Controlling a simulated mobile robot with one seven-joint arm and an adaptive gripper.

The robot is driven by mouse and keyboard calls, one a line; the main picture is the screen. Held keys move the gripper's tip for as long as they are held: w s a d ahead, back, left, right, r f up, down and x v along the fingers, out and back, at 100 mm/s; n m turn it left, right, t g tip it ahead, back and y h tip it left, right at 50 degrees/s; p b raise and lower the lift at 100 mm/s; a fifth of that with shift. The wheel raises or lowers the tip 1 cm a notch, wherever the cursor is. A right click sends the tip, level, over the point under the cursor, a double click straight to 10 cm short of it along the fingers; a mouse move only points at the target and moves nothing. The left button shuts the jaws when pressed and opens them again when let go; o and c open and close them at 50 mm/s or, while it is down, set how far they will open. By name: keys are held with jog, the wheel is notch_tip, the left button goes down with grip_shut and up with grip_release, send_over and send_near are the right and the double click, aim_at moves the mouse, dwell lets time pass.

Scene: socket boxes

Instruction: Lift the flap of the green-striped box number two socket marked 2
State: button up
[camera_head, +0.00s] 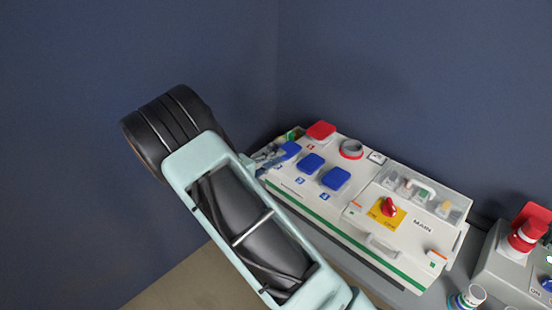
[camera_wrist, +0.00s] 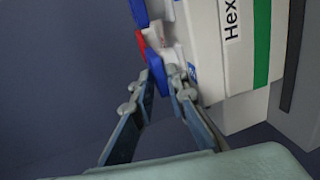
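The green-striped box (camera_head: 300,198) stands on a grey surface, with a row of blue flaps on its top. The leftmost blue flap (camera_head: 290,149) is partly covered by my gripper (camera_head: 268,157); its number is not readable in the head view. In the wrist view my gripper (camera_wrist: 160,74) has its fingertips on either side of this blue flap (camera_wrist: 156,72), with no clear gap, and appears shut on it. The flap looks down or nearly so. The white box side (camera_wrist: 208,40) is close beside the right finger.
Blue flaps marked 3 (camera_head: 310,163) and 4 (camera_head: 336,178) are beside it, and a red flap (camera_head: 321,130) is behind. A dark blue wall (camera_head: 400,80) is close behind.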

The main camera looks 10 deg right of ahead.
grip_shut()
jog(key=shift+r, duration=0.1)
